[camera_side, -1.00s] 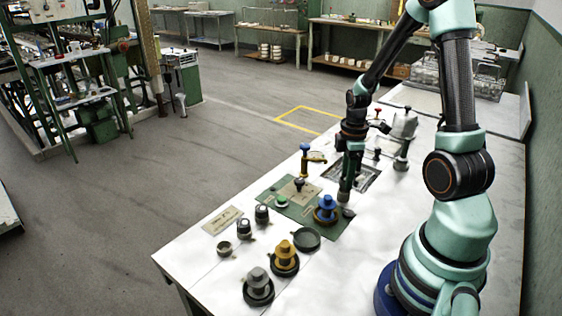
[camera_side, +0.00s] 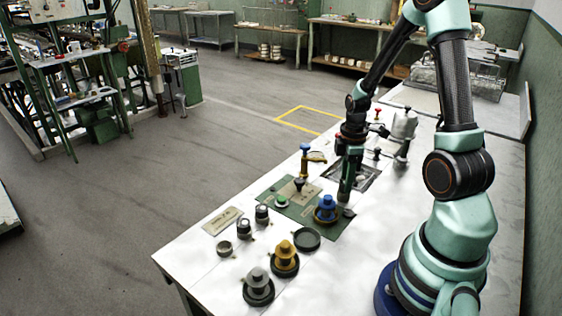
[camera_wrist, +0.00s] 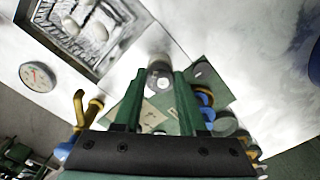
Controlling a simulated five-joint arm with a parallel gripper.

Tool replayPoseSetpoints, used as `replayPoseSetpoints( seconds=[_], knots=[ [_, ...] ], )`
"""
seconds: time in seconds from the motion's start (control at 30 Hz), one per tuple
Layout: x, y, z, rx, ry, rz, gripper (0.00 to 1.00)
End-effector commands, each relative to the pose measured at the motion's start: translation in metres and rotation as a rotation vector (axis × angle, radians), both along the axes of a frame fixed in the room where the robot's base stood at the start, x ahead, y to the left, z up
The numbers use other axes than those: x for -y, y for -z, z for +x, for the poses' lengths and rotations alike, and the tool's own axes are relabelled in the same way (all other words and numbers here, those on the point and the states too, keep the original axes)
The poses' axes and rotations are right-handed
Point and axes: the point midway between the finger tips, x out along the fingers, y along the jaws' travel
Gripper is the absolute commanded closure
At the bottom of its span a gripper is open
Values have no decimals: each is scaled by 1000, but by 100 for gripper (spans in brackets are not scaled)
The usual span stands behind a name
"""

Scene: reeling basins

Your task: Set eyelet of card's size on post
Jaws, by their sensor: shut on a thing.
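My gripper (camera_side: 346,203) points down at the right edge of the green mat (camera_side: 316,229), beside a blue spool-shaped piece (camera_side: 326,206). In the wrist view its green fingers (camera_wrist: 159,78) are shut around a small grey round piece (camera_wrist: 160,68), partly hidden; I cannot tell if it is an eyelet. A cream card (camera_side: 292,191) lies on the mat, with a dark-knobbed piece (camera_side: 299,184) at it and a green round piece (camera_side: 282,201) nearby. I cannot tell which piece is the post.
Yellow (camera_side: 285,258) and grey (camera_side: 258,285) spool-shaped pieces stand on dark bases in front. A dark round dish (camera_side: 307,239), several small grey pieces (camera_side: 262,213) and a label plate (camera_side: 222,220) are near. A blue-topped stand (camera_side: 305,158) and a grey vessel (camera_side: 403,127) are behind.

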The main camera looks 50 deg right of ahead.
Motion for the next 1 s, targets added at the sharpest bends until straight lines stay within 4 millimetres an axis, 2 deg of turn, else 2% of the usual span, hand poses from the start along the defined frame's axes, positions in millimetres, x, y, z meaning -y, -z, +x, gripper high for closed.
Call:
replayPoseSetpoints(
  seconds=[0.93,0.97,1.0],
  knots=[
    [0,5,0,0,0,0,100],
    [0,5,0,0,0,0,56],
    [0,5,0,0,0,0,40]
  ],
)
